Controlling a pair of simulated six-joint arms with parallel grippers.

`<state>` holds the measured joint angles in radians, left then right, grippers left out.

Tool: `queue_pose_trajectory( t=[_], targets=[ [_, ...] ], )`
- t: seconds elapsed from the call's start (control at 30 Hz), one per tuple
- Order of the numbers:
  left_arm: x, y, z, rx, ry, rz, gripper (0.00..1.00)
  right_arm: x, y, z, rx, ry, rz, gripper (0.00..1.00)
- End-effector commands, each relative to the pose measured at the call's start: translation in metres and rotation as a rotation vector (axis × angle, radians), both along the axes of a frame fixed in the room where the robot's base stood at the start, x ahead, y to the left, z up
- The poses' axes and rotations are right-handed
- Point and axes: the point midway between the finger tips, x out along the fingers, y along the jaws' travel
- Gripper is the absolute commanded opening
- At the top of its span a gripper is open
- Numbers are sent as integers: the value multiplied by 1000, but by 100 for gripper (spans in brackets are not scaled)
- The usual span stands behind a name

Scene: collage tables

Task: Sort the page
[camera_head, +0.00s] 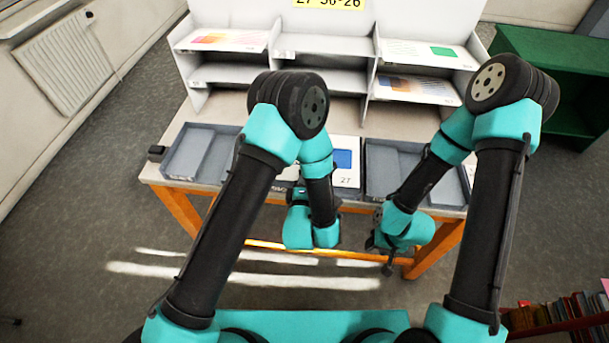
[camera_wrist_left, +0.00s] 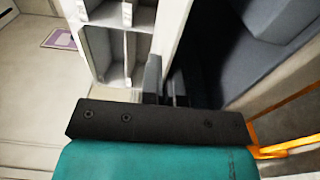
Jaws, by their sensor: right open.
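A white page (camera_head: 344,181) with a blue block and the number 27 lies on the table between the two grey trays, partly hidden behind my left arm. My left gripper is mostly hidden by its own wrist in the head view. In the left wrist view its grey fingers (camera_wrist_left: 166,84) show near the middle, and their gap is unclear. My right gripper (camera_head: 381,254) is open and empty, low in front of the table's front edge, apart from the page. A pale compartment rack (camera_head: 318,44) stands at the back of the table, with a yellow label (camera_head: 327,3) above it.
Grey trays stand at the left (camera_head: 188,151) and right (camera_head: 388,168) of the table. Rack compartments hold pages with orange-pink (camera_head: 225,40), green (camera_head: 435,53) and dark blue-orange (camera_head: 415,86) prints; the middle ones look empty. A green shelf (camera_head: 545,50) stands at the right.

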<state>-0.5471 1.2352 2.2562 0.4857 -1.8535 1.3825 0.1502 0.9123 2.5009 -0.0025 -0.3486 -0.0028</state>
Motion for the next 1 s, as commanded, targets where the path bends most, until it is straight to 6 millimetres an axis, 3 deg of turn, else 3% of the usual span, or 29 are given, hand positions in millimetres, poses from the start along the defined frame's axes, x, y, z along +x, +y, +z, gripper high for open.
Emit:
queue_pose_trajectory(
  t=[0.3, 0.7, 1.0],
  targets=[
    [4, 0, -32, 0, 0, 1, 0, 0, 0, 0, 0, 0, 0, 43],
    [4, -1, -37, -1, 0, 0, 0, 0, 0, 0, 0, 0, 0, 43],
    [4, -1, -37, -1, 0, 0, 31, 0, 0, 0, 0, 0, 0, 43]
  ],
)
